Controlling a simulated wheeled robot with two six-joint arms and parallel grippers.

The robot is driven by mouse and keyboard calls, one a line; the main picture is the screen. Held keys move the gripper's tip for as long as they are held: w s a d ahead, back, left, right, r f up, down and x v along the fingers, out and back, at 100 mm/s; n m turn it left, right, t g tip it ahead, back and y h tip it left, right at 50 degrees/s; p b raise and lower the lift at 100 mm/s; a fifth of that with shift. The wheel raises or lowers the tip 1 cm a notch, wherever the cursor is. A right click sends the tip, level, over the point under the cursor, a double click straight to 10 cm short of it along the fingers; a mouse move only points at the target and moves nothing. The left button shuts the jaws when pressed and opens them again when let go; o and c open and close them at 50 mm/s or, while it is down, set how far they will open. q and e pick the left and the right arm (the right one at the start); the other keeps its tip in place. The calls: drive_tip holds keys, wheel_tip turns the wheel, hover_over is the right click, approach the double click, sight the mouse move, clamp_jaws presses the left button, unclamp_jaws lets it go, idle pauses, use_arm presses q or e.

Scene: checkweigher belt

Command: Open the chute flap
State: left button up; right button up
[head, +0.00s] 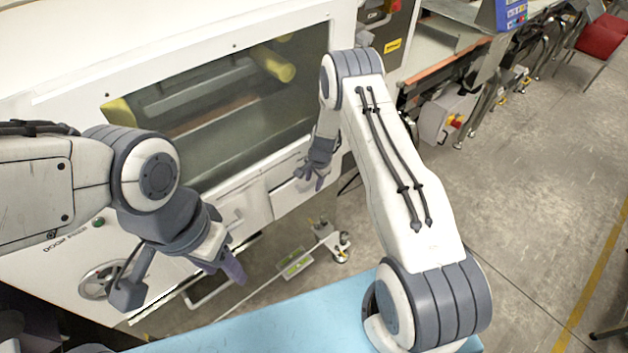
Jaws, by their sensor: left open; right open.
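A white machine (60,260) with a large dark window (215,105) fills the left and centre of the head view. Below the window are small white panels: one in the middle (245,212) and one to its right (285,200), partly behind my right gripper. I cannot tell for certain which is the chute flap; none looks clearly swung open. My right gripper (311,182) is open and empty, in front of the right panel's upper part; contact cannot be made out. My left gripper (180,282) is open and empty, lower left, apart from these panels.
A light blue surface (275,328) lies at the bottom. A handwheel (101,281) and a green button (98,222) are on the machine's left. A conveyor (445,66) and red chairs (601,38) stand upper right.

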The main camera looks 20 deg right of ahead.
clamp_jaws()
idle(1.3)
